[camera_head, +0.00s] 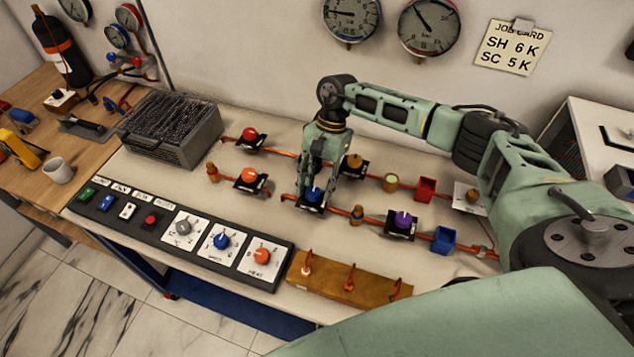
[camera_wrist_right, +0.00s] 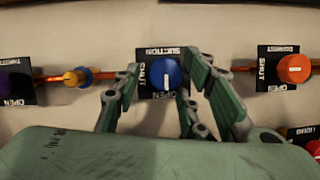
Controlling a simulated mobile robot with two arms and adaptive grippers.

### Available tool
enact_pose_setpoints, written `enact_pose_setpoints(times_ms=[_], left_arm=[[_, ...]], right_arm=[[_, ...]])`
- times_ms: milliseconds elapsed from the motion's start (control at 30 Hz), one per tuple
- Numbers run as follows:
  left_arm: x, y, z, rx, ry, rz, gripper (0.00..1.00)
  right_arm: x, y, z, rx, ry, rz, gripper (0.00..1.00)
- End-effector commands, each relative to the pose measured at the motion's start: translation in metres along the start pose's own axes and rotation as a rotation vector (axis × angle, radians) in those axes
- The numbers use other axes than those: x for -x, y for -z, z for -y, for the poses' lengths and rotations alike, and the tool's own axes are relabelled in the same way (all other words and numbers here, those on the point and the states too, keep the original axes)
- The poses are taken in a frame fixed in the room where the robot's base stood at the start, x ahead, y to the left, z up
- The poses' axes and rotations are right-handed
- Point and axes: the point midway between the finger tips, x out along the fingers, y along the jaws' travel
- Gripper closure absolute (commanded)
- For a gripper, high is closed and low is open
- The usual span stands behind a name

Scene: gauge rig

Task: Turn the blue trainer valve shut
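The blue trainer valve (camera_head: 313,195) is a round blue knob on a black plate on the copper pipe, in the middle of the bench. In the right wrist view the blue knob (camera_wrist_right: 167,76) has a white mark pointing down at OPEN; SHUT is on the plate's left and SUCTION along its top. My right gripper (camera_head: 316,184) reaches down over the valve. Its fingers (camera_wrist_right: 163,68) are open on both sides of the knob, with visible gaps; I see no contact. My left gripper is not in view.
An orange valve (camera_head: 250,178), a yellow valve (camera_head: 353,163) and a purple valve (camera_head: 403,221) stand close around. A control panel (camera_head: 130,222) and a wooden block with hooks (camera_head: 340,286) line the front edge. A wire-topped box (camera_head: 172,130) stands back left.

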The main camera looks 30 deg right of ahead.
Motion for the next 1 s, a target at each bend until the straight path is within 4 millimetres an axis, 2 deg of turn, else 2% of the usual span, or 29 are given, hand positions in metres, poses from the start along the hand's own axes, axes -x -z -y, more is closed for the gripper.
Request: enact_pose_setpoints(times_ms=[333,767,1000], left_arm=[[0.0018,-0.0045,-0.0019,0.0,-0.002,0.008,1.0],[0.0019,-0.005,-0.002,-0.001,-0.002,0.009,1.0],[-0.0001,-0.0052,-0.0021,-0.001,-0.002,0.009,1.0]], right_arm=[[-0.0066,0.0,-0.0003,0.001,-0.001,0.0,0.61],[-0.007,-0.0002,-0.0017,0.0,-0.005,0.002,0.99],[-0.0082,0.0001,-0.0032,-0.015,-0.002,0.002,1.0]])
